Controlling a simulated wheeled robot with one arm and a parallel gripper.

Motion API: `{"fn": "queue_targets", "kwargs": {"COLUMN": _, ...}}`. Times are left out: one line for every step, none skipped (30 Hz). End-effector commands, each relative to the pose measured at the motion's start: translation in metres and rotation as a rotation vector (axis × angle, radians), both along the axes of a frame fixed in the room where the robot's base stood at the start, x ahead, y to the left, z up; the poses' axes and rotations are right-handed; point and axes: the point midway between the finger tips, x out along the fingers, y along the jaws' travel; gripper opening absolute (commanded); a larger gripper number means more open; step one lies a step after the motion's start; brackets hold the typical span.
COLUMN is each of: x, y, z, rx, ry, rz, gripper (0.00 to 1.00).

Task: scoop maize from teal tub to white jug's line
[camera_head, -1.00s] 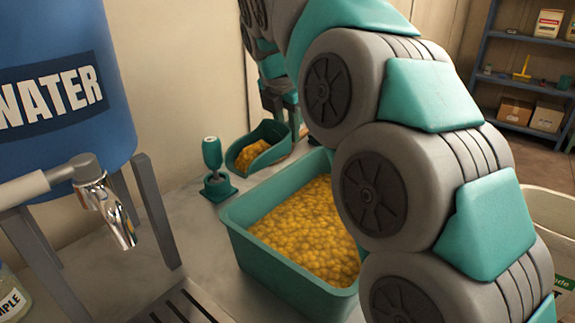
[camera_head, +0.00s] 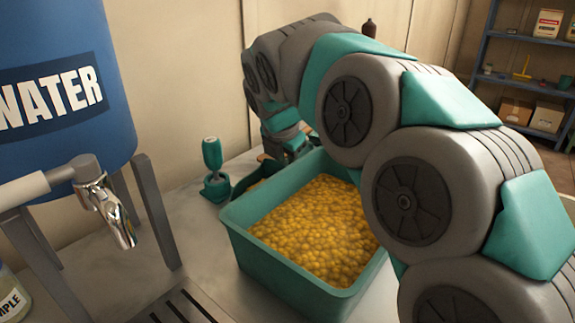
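The teal tub (camera_head: 262,263), full of yellow maize (camera_head: 320,232), stands on the counter in the middle of the view. A teal scoop (camera_head: 240,187) with a little maize showing in it is behind the tub's back left side, mostly hidden by the tub's rim and my arm. My gripper (camera_head: 287,148) points down at the scoop, behind the tub. Its fingertips are small and partly covered, so I cannot tell whether they close on the scoop. The white jug and its line are not identifiable in this view.
A teal-handled item (camera_head: 213,165) stands upright in a small base left of the scoop. A blue water tank (camera_head: 60,120) with a metal tap (camera_head: 110,215) is at the left. A dark slotted drip tray (camera_head: 185,308) is in front. Shelves (camera_head: 480,78) stand far right.

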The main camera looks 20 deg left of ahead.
Motion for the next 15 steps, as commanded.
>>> {"fn": "queue_targets", "kwargs": {"x": 0.0002, "y": 0.0002, "z": 0.0008, "rx": 0.001, "ry": -0.001, "rz": 0.0, "gripper": 0.0}}
{"fn": "queue_targets", "kwargs": {"x": 0.0003, "y": 0.0002, "z": 0.0009, "rx": 0.001, "ry": -0.001, "rz": 0.0, "gripper": 0.0}}
{"fn": "queue_targets", "kwargs": {"x": 0.0002, "y": 0.0003, "z": 0.0009, "rx": 0.001, "ry": -0.001, "rz": 0.0, "gripper": 0.0}}
{"fn": "queue_targets", "kwargs": {"x": 0.0002, "y": 0.0002, "z": 0.0008, "rx": 0.001, "ry": -0.001, "rz": 0.0, "gripper": 0.0}}
{"fn": "queue_targets", "kwargs": {"x": 0.0002, "y": 0.0001, "z": 0.0005, "rx": 0.001, "ry": -0.001, "rz": 0.0, "gripper": 0.0}}
{"fn": "queue_targets", "kwargs": {"x": 0.0002, "y": 0.0001, "z": -0.0003, "rx": 0.001, "ry": -0.001, "rz": 0.0, "gripper": 0.0}}
{"fn": "queue_targets", "kwargs": {"x": 0.0002, "y": 0.0002, "z": -0.001, "rx": 0.001, "ry": -0.001, "rz": 0.0, "gripper": 0.32}}
{"fn": "queue_targets", "kwargs": {"x": 0.0002, "y": 0.0003, "z": -0.0008, "rx": 0.001, "ry": -0.001, "rz": 0.0, "gripper": 0.35}}
{"fn": "queue_targets", "kwargs": {"x": 0.0002, "y": 0.0003, "z": -0.0007, "rx": 0.001, "ry": -0.001, "rz": 0.0, "gripper": 0.4}}
{"fn": "queue_targets", "kwargs": {"x": 0.0002, "y": 0.0003, "z": -0.0008, "rx": 0.001, "ry": -0.001, "rz": 0.0, "gripper": 0.43}}
{"fn": "queue_targets", "kwargs": {"x": 0.0002, "y": 0.0004, "z": -0.0007, "rx": 0.001, "ry": -0.001, "rz": 0.0, "gripper": 0.46}}
{"fn": "queue_targets", "kwargs": {"x": 0.0002, "y": 0.0004, "z": -0.0007, "rx": 0.001, "ry": -0.001, "rz": 0.0, "gripper": 0.51}}
{"fn": "queue_targets", "kwargs": {"x": 0.0002, "y": 0.0004, "z": -0.0007, "rx": 0.001, "ry": -0.001, "rz": 0.0, "gripper": 0.54}}
{"fn": "queue_targets", "kwargs": {"x": 0.0002, "y": 0.0003, "z": -0.0008, "rx": 0.001, "ry": -0.001, "rz": 0.0, "gripper": 0.58}}
{"fn": "queue_targets", "kwargs": {"x": 0.0002, "y": 0.0003, "z": -0.0008, "rx": 0.001, "ry": -0.001, "rz": 0.0, "gripper": 0.61}}
